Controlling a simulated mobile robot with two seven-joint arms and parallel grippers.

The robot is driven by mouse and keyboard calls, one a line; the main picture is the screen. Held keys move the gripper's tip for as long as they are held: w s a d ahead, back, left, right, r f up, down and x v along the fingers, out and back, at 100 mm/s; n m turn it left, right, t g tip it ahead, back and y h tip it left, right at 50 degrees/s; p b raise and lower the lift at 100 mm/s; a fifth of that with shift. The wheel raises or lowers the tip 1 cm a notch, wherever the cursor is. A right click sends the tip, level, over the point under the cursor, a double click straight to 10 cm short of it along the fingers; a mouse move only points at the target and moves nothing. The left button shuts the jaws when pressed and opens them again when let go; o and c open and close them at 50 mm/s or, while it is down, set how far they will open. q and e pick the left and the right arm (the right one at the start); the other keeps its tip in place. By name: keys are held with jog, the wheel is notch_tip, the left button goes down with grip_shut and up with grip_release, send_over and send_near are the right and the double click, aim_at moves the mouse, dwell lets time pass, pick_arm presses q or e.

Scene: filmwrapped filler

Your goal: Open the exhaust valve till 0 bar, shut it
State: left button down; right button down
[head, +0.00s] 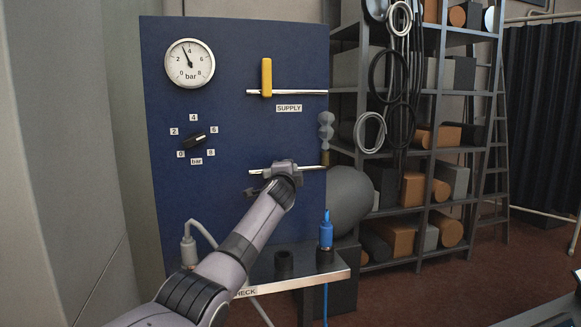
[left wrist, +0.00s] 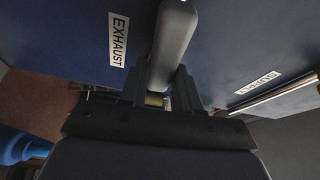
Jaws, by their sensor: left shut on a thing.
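My left gripper (head: 262,183) is at the exhaust pipe (head: 312,168) on the blue panel (head: 230,130); my wrist hides most of the valve in the head view. In the left wrist view, my left gripper (left wrist: 159,92) is shut on a grey rounded bar, the exhaust valve handle (left wrist: 176,42), beside the EXHAUST label (left wrist: 119,40). The handle's angle to its pipe is hard to tell. The pressure gauge (head: 190,63) has its needle just left of the top, between 2 and 4 bar and nearer 4. My right gripper is not in view.
The yellow supply handle (head: 266,78) stands upright, across its horizontal pipe. A black selector knob (head: 195,141) sits at the left. A shelf (head: 318,278) with a blue connector (head: 325,233) juts out below. A grey silencer (head: 326,131) and round tank (head: 349,200) are at the right.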

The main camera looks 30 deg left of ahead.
pick_arm(q)
jog(key=shift+f+m, duration=0.15)
jog(key=shift+m, duration=0.35)
jog(key=c, duration=0.9)
grip_release()
jog(key=shift+s+f, duration=0.1)
jog(key=shift+s, duration=0.05)
jog(key=shift+v, duration=3.35)
jog(key=shift+d, duration=0.1)
